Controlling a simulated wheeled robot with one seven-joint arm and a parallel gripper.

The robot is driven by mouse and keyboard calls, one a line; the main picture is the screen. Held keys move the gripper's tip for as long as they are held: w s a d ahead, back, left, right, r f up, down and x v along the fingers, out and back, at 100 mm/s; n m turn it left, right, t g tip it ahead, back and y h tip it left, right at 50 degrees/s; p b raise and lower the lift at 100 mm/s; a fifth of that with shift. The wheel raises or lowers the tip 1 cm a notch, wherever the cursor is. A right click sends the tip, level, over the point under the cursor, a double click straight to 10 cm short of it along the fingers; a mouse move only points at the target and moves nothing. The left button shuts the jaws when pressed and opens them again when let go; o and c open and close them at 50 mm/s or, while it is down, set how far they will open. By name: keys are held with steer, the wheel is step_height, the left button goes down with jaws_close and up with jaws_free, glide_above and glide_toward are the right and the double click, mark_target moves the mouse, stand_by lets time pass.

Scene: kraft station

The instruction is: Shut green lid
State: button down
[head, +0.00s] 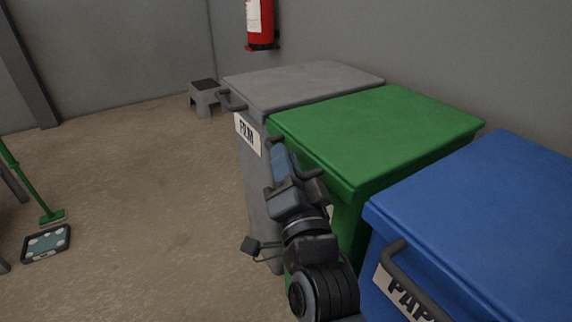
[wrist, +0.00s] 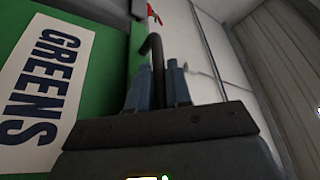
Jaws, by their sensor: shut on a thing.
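The green lid (head: 380,130) lies flat over the green bin (head: 348,225), between the grey and blue bins. No gap under it shows in the head view. My gripper (head: 284,158) is at the lid's front edge, partly covering the dark handle (head: 312,174) there. In the wrist view my gripper (wrist: 159,82) has its two blue fingers on either side of the dark handle bar (wrist: 157,55), shut on it. The white GREENS label (wrist: 42,88) on the bin's front shows at the left of the wrist view. My arm hides part of the bin's front.
The grey bin (head: 300,85) stands behind to the left, lid down. The blue bin (head: 490,220) stands close on the right. A small step stool (head: 204,98) and a red extinguisher (head: 262,22) are at the back.

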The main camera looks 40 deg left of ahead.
steer(key=shift+f, duration=0.65)
steer(key=c, duration=1.4)
jaws_free()
steer(key=shift+s+d+f+b, duration=0.15)
steer(key=shift+d+b, duration=0.15)
steer(key=shift+d, duration=0.2)
steer(key=b+v, duration=0.3)
steer(key=v, duration=0.3)
steer(key=shift+s+d, duration=0.2)
steer(key=shift+s, duration=0.15)
